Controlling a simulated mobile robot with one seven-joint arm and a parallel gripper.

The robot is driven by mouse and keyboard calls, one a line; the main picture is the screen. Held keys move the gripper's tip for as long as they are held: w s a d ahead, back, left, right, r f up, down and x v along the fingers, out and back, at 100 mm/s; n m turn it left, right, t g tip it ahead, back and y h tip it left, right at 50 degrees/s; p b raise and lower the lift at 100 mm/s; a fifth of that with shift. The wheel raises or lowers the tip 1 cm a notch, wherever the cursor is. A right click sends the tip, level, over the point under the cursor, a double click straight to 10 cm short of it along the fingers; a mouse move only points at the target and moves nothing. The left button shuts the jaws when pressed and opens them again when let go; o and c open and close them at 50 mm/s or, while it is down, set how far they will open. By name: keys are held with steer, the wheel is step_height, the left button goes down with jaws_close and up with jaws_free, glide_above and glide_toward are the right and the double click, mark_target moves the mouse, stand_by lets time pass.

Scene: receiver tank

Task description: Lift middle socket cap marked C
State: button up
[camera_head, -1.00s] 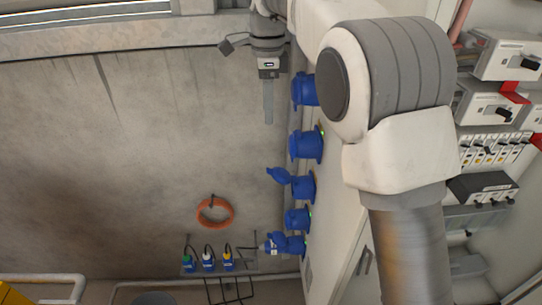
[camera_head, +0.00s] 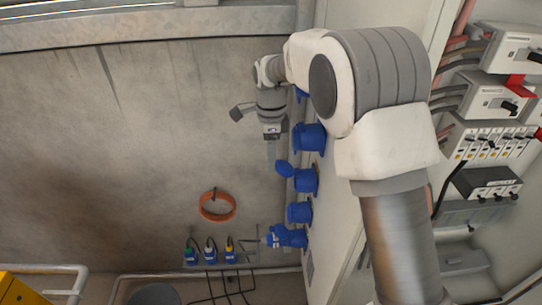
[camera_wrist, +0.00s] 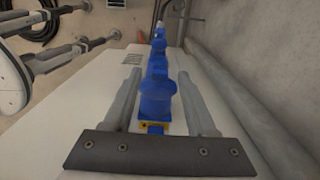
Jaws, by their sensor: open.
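Several blue sockets run in a column down the pale cabinet side in the head view. The middle socket (camera_head: 306,180) has a blue flap-like cap (camera_head: 284,169) standing out to its left. I cannot read a C mark on it. My gripper (camera_head: 271,158) points down, just above and left of that cap. In the wrist view my gripper (camera_wrist: 158,76) is open, with a blue socket body (camera_wrist: 157,98) showing between its fingers. I cannot tell which socket this is, or whether the fingers touch it.
Another socket (camera_head: 309,137) sits close beside my wrist. Below are a socket (camera_head: 299,212) and one with a plug-like part (camera_head: 287,236). An orange hose coil (camera_head: 217,206) and several small plugs (camera_head: 210,252) hang on the wall. Breakers (camera_head: 495,97) are at right.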

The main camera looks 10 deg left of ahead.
steer(key=shift+f, duration=0.25)
jaws_close()
stand_by(1.4)
